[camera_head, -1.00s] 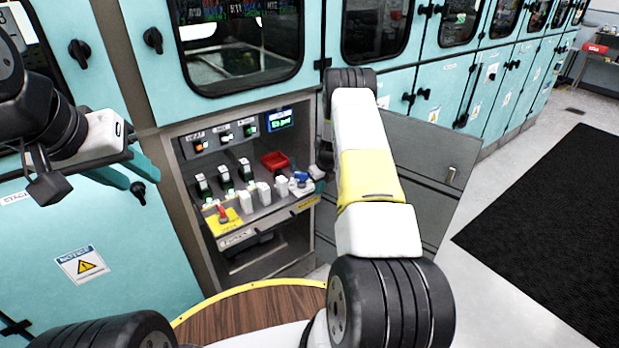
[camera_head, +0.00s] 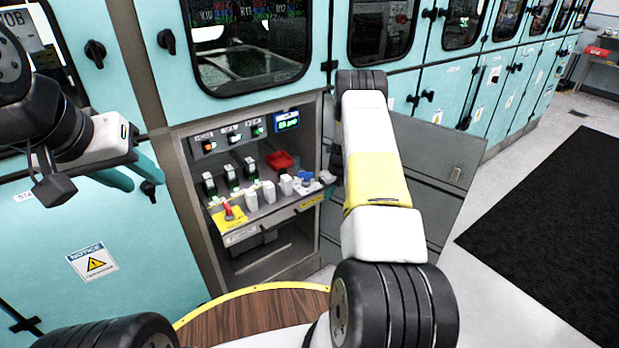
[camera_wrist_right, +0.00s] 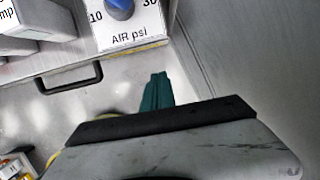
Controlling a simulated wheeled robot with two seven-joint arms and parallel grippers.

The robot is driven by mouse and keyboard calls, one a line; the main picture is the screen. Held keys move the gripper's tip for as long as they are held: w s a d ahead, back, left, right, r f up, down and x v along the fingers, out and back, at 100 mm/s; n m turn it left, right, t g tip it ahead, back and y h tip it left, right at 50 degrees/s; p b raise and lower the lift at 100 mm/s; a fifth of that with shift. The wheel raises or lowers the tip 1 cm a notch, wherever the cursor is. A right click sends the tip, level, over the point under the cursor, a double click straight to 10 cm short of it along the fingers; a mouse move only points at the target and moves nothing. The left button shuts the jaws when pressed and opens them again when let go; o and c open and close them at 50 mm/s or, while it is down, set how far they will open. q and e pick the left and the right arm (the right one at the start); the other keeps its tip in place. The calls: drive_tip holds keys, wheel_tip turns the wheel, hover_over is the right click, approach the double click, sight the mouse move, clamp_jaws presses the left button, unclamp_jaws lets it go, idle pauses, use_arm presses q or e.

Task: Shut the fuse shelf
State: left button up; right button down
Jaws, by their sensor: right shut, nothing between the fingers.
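The fuse shelf (camera_head: 243,233) is a grey pull-out shelf in the open bay of the teal cabinet, standing out with its labelled front edge toward me. It carries fuse blocks, white modules and a blue-knobbed box. In the right wrist view the AIR psi box (camera_wrist_right: 135,22) sits by the shelf's front edge, above a black handle (camera_wrist_right: 70,78). My right gripper (camera_wrist_right: 158,88) is shut and empty, its teal fingertips just below that edge; contact cannot be told. In the head view my right arm hides it. My left gripper (camera_head: 133,180) is open and empty, left of the bay.
The bay's grey door (camera_head: 440,150) stands open on the right, behind my right arm. A red tray (camera_head: 280,160) lies at the back of the bay. A round wooden top (camera_head: 255,312) with a yellow rim is in front. A black mat (camera_head: 560,220) lies on the floor at right.

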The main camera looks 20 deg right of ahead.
sight(316, 191)
drive_tip(key=shift+s+a+r+t, duration=0.95)
drive_tip(key=shift+s+r, duration=1.5)
drive_tip(key=shift+r, duration=2.05)
drive_tip(key=shift+y, duration=0.3)
drive_tip(key=shift+w+a+f, duration=0.45)
drive_tip(key=shift+w+f, duration=0.75)
drive_tip(key=shift+f, duration=0.35)
drive_tip(key=shift+w+a+f, duration=0.5)
drive_tip(key=shift+w+f, duration=0.7)
drive_tip(key=shift+f, duration=0.3)
drive_tip(key=shift+w+a+f, duration=0.45)
drive_tip(key=shift+w+f, duration=0.75)
drive_tip(key=shift+f, duration=0.35)
drive_tip(key=shift+w, duration=0.1)
